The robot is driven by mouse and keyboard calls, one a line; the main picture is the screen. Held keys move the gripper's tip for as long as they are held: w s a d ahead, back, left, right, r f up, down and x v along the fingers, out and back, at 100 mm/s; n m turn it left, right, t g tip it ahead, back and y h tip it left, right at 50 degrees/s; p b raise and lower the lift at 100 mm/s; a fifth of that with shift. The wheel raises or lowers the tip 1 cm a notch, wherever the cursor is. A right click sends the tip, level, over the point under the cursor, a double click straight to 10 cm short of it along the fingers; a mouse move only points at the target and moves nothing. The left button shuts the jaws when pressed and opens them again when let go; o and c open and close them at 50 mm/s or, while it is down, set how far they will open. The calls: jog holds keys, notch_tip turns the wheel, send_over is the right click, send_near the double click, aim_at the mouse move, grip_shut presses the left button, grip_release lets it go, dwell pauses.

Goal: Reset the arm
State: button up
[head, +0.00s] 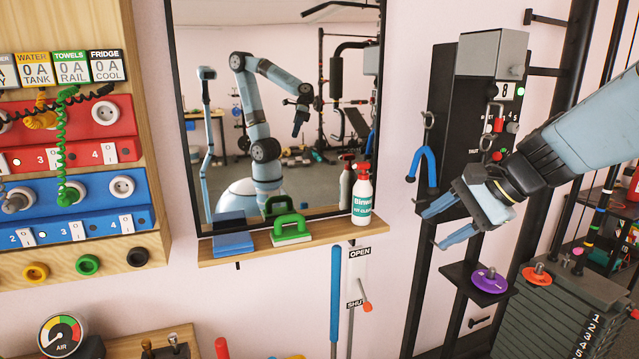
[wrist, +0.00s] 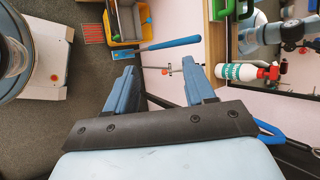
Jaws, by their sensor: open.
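My gripper (head: 440,225) is at the right in the head view, at the end of my arm. It is raised in front of the black rack and pink wall, with its two blue fingers apart and nothing between them. In the wrist view my gripper (wrist: 160,88) also shows its two fingers spread and empty. The wall mirror (head: 290,100) reflects a blue robot arm.
A shelf (head: 330,232) under the mirror holds a white spray bottle (head: 362,195), a green-handled block (head: 290,228) and a blue block (head: 233,245). Purple (head: 489,281) and orange (head: 537,274) discs sit at right. A socket panel (head: 75,170) is at left.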

jog(key=s+d+r+n+t+h, duration=0.1)
jog(key=s+n+h, duration=0.6)
jog(key=s+n, duration=0.2)
jog(key=shift+d+n, duration=0.15)
jog(key=shift+n, duration=1.25)
jog(key=shift+s, duration=0.1)
